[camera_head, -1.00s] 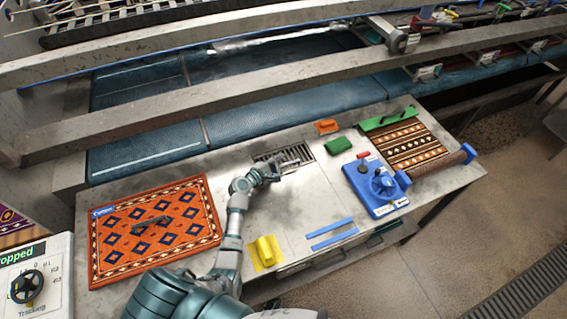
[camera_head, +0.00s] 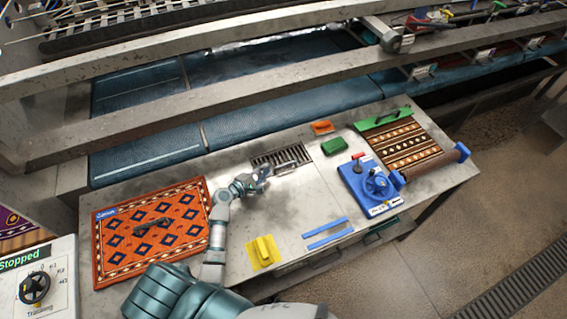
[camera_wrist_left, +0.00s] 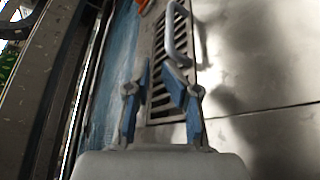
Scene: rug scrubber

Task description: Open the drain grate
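The drain grate (camera_head: 268,160) is a dark slotted panel set in the metal worktop, and it looks flat in its opening. A pale metal handle (camera_head: 287,168) shows at its near right side. In the left wrist view the handle (camera_wrist_left: 170,38) is a bar standing over the slots of the grate (camera_wrist_left: 157,42). My left gripper (camera_head: 263,175) is just left of the handle and on the near side of the grate. In the left wrist view its blue-padded fingers (camera_wrist_left: 156,66) are apart with nothing between them, short of the handle. My right gripper is not in view.
An orange patterned rug (camera_head: 152,228) lies left on the worktop (camera_head: 290,205). A yellow block (camera_head: 263,251), blue strips (camera_head: 328,233), a green brush (camera_head: 334,146), an orange block (camera_head: 322,127) and a blue device (camera_head: 366,188) surround the grate. A metal rail (camera_head: 190,112) runs behind.

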